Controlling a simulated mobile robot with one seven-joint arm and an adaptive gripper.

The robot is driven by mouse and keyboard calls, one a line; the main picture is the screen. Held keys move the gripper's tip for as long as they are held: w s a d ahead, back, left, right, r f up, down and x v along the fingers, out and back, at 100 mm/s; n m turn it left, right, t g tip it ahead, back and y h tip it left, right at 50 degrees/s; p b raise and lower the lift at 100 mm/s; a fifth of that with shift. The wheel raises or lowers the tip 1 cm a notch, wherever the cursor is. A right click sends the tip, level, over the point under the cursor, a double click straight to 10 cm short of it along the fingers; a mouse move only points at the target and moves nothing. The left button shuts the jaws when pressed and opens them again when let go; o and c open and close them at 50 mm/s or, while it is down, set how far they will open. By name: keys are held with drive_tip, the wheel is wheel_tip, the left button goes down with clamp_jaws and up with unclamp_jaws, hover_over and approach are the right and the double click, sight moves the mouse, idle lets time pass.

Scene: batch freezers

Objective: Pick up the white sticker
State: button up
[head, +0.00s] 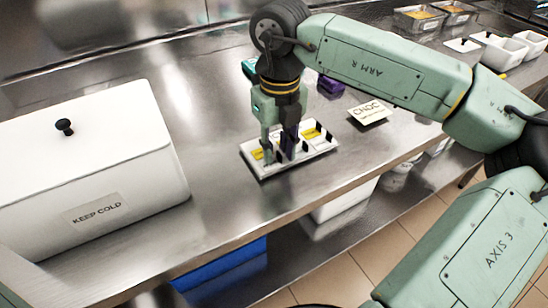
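A shallow white tray (262,174) lies near the front edge of the steel counter. It holds yellow pieces and white pieces (302,144) between dark upright tabs. Which of these, if any, is the white sticker is too small to tell. My gripper (279,154) points down over the tray, its fingertips at or just above its contents. The fingers look apart, with a dark purple shape at the right one. Whether something is held between them is hidden. A white card reading "CHOC" (371,112) lies on the counter right of the tray.
A white lidded box marked "KEEP COLD" (120,165) stands at the left. A teal object (249,67) and a purple object (331,86) lie behind my gripper. White containers (506,52) and metal pans (420,20) stand at the back right. Counter between box and tray is clear.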

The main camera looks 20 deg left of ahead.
drive_tip(key=shift+c, duration=0.2)
clamp_jaws()
drive_tip(key=shift+r, duration=0.1)
drive_tip(key=shift+r, duration=0.4)
wheel_tip(320, 180, up, 2)
drive_tip(key=shift+r+b, duration=0.1)
drive_tip(key=shift+b, duration=0.6)
drive_tip(key=s+d+r+b, duration=0.2)
drive_tip(key=s+d+b, duration=0.3)
drive_tip(key=s, duration=0.9)
wheel_tip(320, 180, up, 6)
drive_tip(key=d+p, duration=0.1)
drive_tip(key=p, duration=0.4)
drive_tip(key=shift+s+d+p, duration=0.2)
drive_tip(key=shift+s+p, duration=0.1)
